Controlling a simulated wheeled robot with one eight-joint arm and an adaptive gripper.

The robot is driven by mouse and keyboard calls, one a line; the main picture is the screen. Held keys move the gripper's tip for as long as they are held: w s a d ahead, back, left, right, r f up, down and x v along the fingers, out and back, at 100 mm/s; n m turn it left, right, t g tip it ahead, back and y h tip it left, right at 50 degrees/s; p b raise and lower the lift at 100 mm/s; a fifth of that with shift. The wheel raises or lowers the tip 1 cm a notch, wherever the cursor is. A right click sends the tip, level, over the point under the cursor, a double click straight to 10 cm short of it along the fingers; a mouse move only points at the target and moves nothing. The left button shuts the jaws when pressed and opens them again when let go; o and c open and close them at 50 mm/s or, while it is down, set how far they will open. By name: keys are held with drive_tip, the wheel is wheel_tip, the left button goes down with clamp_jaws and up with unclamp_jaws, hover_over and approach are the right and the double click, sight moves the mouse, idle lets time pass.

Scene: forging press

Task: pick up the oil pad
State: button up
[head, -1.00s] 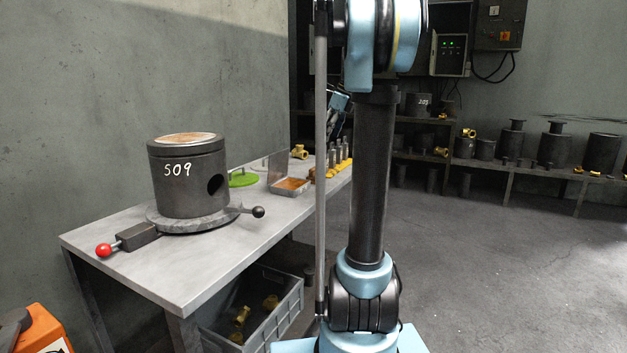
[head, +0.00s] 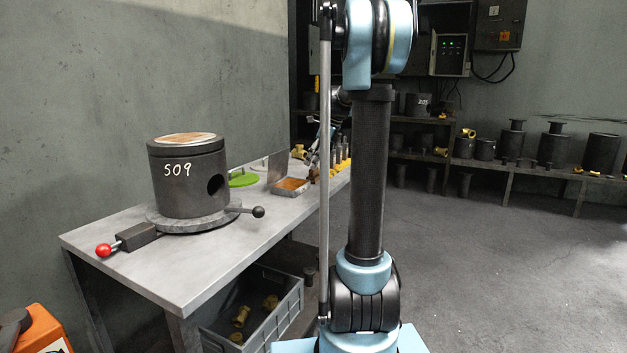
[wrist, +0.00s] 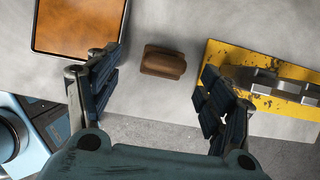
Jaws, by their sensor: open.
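The oil pad, seen as a small brown block (wrist: 163,62), lies on the grey bench top in the wrist view, between an oil tray and a yellow plate. In the head view a small brown shape beside the tray appears to be the same block, partly hidden. My gripper (wrist: 157,72) is open and empty in the wrist view. Its two fingers are spread to the left and right of the block, which shows in the gap just beyond them. I cannot tell the exact height of the fingertips above the bench.
The metal tray (head: 274,188) with orange-brown oil is close by my left finger. The yellow plate (wrist: 222,52) with metal parts is close by my right finger. A dark cylinder marked 509 (head: 187,180) stands on the bench (head: 190,262). A grey crate (head: 288,312) sits below.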

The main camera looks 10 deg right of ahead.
drive_tip(key=x, duration=0.4)
drive_tip(key=shift+w+d, duration=0.2)
drive_tip(key=shift+w, duration=0.2)
drive_tip(key=shift+a+f, duration=0.15)
drive_tip(key=shift+f, duration=0.4)
drive_tip(key=shift+c, duration=0.5)
drive_tip(key=c, duration=1.2)
wheel_tip(320, 180, up, 10)
drive_tip(key=shift+r, duration=0.1)
